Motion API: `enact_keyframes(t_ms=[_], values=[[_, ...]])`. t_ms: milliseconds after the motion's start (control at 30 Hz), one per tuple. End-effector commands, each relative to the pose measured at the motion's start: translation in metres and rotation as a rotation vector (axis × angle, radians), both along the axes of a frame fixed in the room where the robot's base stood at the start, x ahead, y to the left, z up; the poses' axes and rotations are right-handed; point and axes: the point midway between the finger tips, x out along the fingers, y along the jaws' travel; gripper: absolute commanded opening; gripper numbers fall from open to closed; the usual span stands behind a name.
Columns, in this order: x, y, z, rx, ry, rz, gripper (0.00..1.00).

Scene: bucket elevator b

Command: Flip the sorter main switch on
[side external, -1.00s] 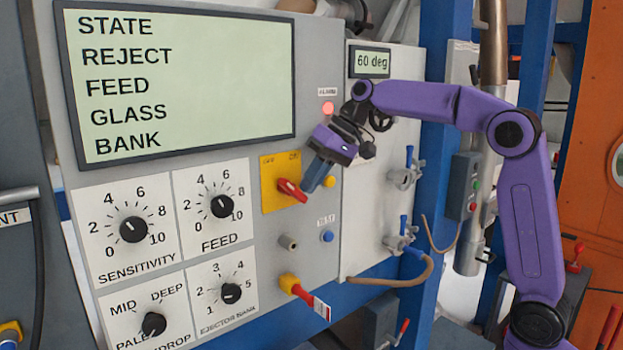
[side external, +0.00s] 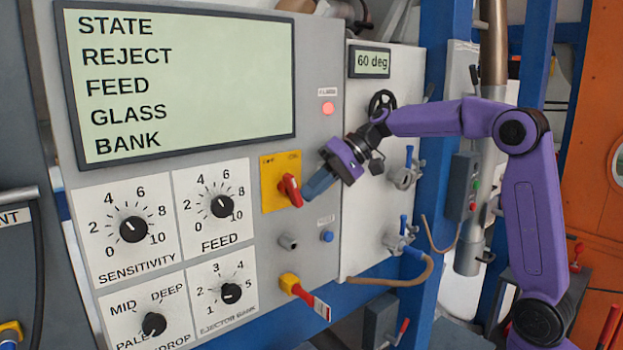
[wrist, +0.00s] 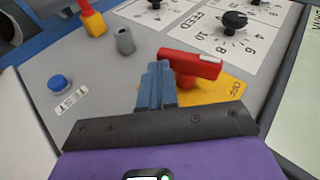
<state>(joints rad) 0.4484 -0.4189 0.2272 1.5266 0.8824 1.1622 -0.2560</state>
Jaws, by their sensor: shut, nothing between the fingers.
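The sorter main switch is a red rotary handle (side external: 291,190) on a yellow plate (side external: 270,170) on the grey panel. In the side view the handle stands steeply, its lower end leaning slightly right. In the wrist view the red handle (wrist: 195,64) lies across the yellow plate (wrist: 215,92), with OFF readable at the plate's edge. My gripper (side external: 308,194) is shut and empty, its blue fingertips at the right side of the handle. In the wrist view the closed fingertips (wrist: 159,66) are beside the handle's end, apparently touching it.
Below the switch are a grey knob (side external: 288,241), a blue TEST button (side external: 327,236) and a red-yellow lever (side external: 297,287). A red alarm lamp (side external: 327,108) is above. Dials (side external: 222,206) and the screen (side external: 180,80) are left. Valves with blue handles (side external: 408,165) project at right.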

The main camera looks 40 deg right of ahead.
Motion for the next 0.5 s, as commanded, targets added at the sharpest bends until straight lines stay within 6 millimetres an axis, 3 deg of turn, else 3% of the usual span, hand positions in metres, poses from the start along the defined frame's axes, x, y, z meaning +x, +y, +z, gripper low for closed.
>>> enact_keyframes(t_ms=[500], values=[[0.000,0.007,-0.023,0.495,0.006,-0.001,0.00]])
